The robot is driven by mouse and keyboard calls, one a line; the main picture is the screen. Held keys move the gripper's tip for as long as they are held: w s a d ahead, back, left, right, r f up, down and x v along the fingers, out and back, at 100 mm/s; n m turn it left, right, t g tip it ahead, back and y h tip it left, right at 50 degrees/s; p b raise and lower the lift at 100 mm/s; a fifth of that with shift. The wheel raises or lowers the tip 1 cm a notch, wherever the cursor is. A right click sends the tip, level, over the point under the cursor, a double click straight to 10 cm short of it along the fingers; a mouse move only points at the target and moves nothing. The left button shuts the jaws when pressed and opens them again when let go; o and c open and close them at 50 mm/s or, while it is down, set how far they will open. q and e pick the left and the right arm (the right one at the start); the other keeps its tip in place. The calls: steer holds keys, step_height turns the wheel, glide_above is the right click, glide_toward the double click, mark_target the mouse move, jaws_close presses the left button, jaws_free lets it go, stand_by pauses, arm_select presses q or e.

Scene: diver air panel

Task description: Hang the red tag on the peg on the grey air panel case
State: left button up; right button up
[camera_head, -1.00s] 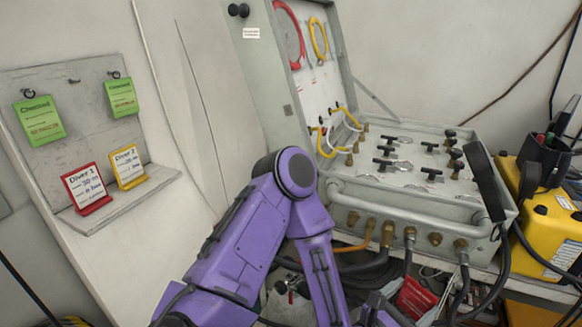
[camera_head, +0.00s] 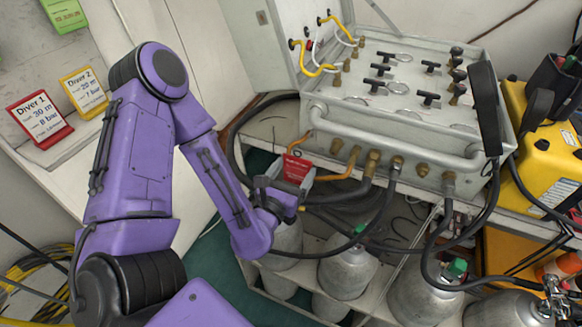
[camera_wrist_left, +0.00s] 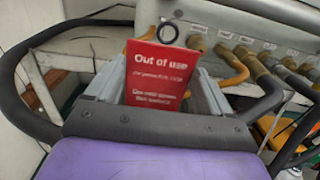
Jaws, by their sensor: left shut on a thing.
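The red tag (camera_head: 296,170), lettered "Out of use", is held upright in my left gripper (camera_head: 284,186), which is shut on it. In the left wrist view the tag (camera_wrist_left: 158,78) stands between the fingers, with a dark ring (camera_wrist_left: 168,32) at its top. Gripper and tag are left of the front valves of the grey air panel case (camera_head: 335,122), apart from it as far as I can tell. My right gripper is not in view.
Brass valves (camera_head: 373,160) and black hoses (camera_head: 240,140) crowd the case front. Grey cylinders (camera_head: 346,275) stand below. A yellow case (camera_head: 545,150) is at the right. Red and yellow diver cards (camera_head: 84,92) stand on a ledge at the left.

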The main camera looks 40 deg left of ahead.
mark_target(296, 167)
arm_select(q)
steer(key=shift+x, duration=1.55)
steer(key=shift+f+p+x, duration=0.25)
steer(key=shift+p+x, duration=0.05)
steer(key=shift+x, duration=0.85)
steer(key=shift+a, duration=0.15)
steer(key=shift+w, duration=0.2)
steer(key=shift+w, duration=0.15)
steer(key=shift+x, duration=0.9)
steer(key=shift+w+a+f, duration=0.1)
steer(key=shift+w, duration=0.05)
steer(key=shift+w+a, duration=0.1)
steer(key=shift+w, duration=0.25)
